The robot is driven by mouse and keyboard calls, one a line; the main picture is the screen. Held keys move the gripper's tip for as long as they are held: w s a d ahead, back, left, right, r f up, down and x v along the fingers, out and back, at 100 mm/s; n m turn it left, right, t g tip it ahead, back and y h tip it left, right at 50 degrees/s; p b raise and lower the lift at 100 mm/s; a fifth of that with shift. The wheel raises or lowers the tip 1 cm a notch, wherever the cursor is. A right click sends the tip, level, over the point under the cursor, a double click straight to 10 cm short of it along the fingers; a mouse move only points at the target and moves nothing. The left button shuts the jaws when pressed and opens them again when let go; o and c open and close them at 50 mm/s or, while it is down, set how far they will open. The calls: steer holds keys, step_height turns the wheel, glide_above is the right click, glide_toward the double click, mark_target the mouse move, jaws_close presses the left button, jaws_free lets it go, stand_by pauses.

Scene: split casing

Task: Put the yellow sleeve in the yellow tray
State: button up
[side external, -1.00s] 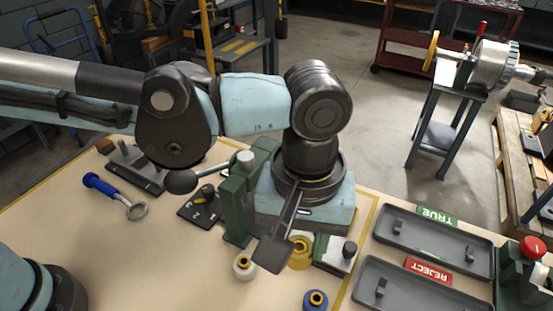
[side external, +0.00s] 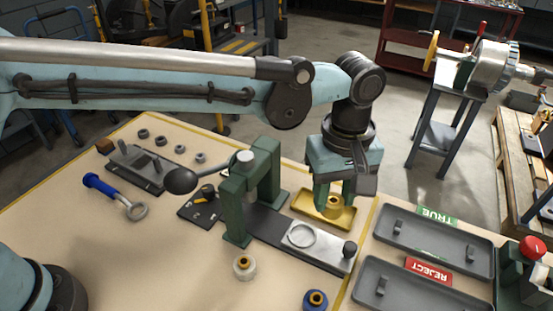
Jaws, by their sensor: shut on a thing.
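The yellow sleeve (side external: 333,203) is a short ring with a dark hole. My gripper (side external: 335,198) points down and is shut on it, with the sleeve between the two fingers. The yellow tray (side external: 308,215) is a shallow rectangular dish at the back right of the bench. The sleeve is over or inside the tray. Whether it touches the tray floor I cannot tell, and the fingers hide part of it.
A green press frame (side external: 236,212) with a black ball lever stands left of the tray. A white sleeve (side external: 244,267) and blue sleeve (side external: 315,301) stand nearer. Grey trays (side external: 432,240) lie right.

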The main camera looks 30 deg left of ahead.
steer(key=w+a+f, duration=0.1)
steer(key=w, duration=0.1)
steer(key=w+f, duration=0.1)
steer(key=w, duration=0.1)
steer(key=w+a+f, duration=0.1)
steer(key=w+f, duration=0.1)
steer(key=shift+w+a, duration=0.1)
steer(key=shift+a, duration=0.25)
steer(key=shift+w+f, duration=0.1)
steer(key=shift+f, duration=2)
steer(key=shift+f, duration=0.1)
steer(key=o, duration=1.2)
